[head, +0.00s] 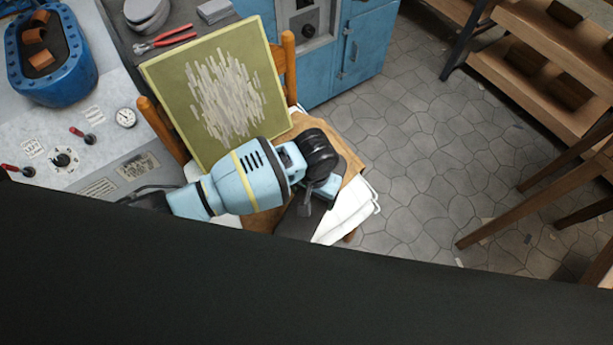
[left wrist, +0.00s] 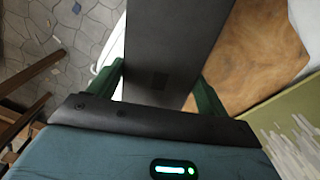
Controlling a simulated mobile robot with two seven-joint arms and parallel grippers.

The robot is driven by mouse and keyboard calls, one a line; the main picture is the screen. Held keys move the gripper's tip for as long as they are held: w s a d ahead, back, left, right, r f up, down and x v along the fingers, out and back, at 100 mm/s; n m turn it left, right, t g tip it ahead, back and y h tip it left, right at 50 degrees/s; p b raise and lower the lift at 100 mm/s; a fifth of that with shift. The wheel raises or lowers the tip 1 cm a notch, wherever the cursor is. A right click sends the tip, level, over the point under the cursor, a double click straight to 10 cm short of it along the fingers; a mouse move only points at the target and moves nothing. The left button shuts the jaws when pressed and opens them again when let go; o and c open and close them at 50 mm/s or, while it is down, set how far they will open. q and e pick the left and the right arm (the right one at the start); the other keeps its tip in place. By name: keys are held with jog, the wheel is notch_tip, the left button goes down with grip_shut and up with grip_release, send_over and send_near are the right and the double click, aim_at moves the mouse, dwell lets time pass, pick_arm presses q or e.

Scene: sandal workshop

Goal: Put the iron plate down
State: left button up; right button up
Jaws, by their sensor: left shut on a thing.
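The iron plate is a flat, dark grey bar. In the left wrist view the iron plate (left wrist: 170,45) lies between the two green fingers of my left gripper (left wrist: 165,88) and runs away from it. In the head view part of the iron plate (head: 296,222) shows below my left gripper (head: 308,200), over the seat of a wooden chair (head: 284,60). My left gripper is shut on the plate. My wrist hides part of the plate, and I cannot tell whether it touches the seat. My right gripper is not in view.
A green board with pale strokes (head: 215,90) leans on the chair back. Brown leather (head: 345,150) and white sheets (head: 350,208) lie on the seat. A grey machine panel (head: 100,145) stands left, blue cabinets (head: 365,45) behind, wooden shelves (head: 530,85) right. The stone floor (head: 425,150) is clear between.

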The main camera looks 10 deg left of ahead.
pick_arm(q)
jog(key=shift+s+d+r, duration=0.2)
jog(key=shift+s+d, duration=0.2)
jog(key=shift+s, duration=0.1)
jog(key=shift+s+d+r, duration=0.15)
jog(key=shift+s+d, duration=0.2)
jog(key=shift+s, duration=0.15)
